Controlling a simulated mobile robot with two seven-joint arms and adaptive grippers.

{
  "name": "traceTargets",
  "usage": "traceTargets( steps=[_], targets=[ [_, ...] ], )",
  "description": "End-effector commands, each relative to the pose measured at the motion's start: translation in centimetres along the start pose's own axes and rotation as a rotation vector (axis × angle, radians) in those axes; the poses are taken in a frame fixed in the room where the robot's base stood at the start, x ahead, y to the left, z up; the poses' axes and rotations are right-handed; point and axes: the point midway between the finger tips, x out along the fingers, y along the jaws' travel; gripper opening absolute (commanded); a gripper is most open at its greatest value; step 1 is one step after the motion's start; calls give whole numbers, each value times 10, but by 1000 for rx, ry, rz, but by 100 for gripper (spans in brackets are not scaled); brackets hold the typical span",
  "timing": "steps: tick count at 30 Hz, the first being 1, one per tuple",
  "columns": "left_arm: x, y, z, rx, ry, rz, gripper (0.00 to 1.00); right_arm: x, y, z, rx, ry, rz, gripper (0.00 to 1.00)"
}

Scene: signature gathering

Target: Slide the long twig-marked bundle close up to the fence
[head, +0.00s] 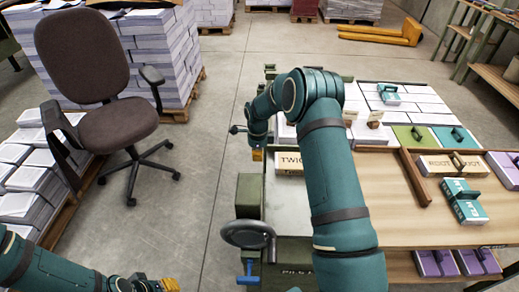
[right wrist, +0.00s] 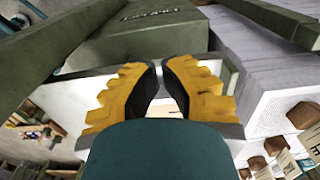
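The long twig-marked bundle (head: 289,162), cream with "TWIG" on its front face, lies at the back of a pale metal plate; my right forearm hides its right part. My right gripper (head: 257,153) is at its left end in the head view, mostly hidden behind my wrist; contact cannot be told. In the right wrist view the yellow fingers (right wrist: 164,75) nearly meet with nothing between them. My left gripper (head: 160,285) is at the bottom edge, partly cut off. A brown wooden rail (head: 413,178) stands on the table; which edge is the fence is unclear.
A dark handwheel (head: 247,234) and green block (head: 249,190) stand left of the plate. A cream bundle (head: 448,164) and teal bundle (head: 464,205) lie right of the rail. White stacks (head: 415,97) fill the back. An office chair (head: 100,90) stands left.

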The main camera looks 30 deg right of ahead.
Motion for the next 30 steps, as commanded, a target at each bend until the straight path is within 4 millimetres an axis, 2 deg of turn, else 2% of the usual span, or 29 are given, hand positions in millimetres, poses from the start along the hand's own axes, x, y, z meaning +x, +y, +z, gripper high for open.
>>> traceTargets(
  steps=[1,7,9,15,30],
  targets=[
    [3,-1,0,0,1,0,35,13,0,-1,2,0,2,0],
    [10,-4,-1,1,5,0,35,51,0,0,0,0,1,0],
    [10,-4,-1,1,5,0,35,45,-1,-16,5,-1,-2,0],
    [12,-4,-2,1,6,0,35,44,-1,-35,1,-1,-1,0],
    [12,-4,-2,1,7,0,35,44,0,-43,0,0,-1,0]
  ],
)
